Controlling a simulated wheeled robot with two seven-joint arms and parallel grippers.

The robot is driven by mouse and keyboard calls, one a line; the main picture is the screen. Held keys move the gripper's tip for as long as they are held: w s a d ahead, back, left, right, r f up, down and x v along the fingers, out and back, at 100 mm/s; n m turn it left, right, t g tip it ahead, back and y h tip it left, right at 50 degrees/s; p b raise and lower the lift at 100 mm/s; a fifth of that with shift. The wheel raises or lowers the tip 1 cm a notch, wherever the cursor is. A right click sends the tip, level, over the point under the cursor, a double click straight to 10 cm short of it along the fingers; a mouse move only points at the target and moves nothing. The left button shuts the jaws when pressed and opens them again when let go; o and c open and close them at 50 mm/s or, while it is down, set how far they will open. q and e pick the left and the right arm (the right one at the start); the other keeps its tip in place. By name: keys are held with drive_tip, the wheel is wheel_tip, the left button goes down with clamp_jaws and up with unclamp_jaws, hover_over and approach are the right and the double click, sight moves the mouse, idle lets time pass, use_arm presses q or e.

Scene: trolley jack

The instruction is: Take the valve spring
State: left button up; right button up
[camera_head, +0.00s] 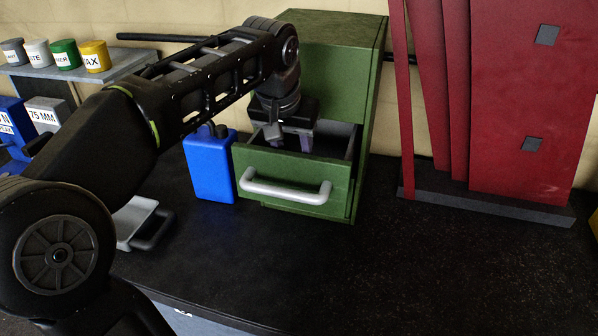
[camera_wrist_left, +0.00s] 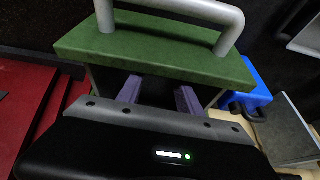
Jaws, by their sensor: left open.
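The green cabinet (camera_head: 345,50) has its drawer pulled open, with a silver bar handle (camera_head: 285,192) on the green front (camera_head: 300,172). My left gripper (camera_head: 290,140) points down into the open drawer, its fingers apart. In the left wrist view the two purple-grey fingertips (camera_wrist_left: 158,95) reach in behind the drawer front (camera_wrist_left: 160,48). The space between them is dark. I cannot make out the valve spring in either view; the drawer's inside is mostly hidden by its front and my gripper. My right gripper is not in view.
A blue container (camera_head: 208,168) stands just left of the drawer. Red panels (camera_head: 525,90) stand on a dark base at the right. A grey tray (camera_head: 135,222) lies at the left. Several labelled cans (camera_head: 65,54) sit on a shelf. The bench front and middle are clear.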

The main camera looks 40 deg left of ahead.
use_arm(q)
drive_tip(key=shift+f, duration=0.15)
drive_tip(key=p+x, duration=0.2)
drive_tip(key=x, duration=0.3)
drive_tip(key=shift+w+d, duration=0.1)
drive_tip(key=shift+w, duration=0.1)
idle(0.6)
clamp_jaws()
idle(0.4)
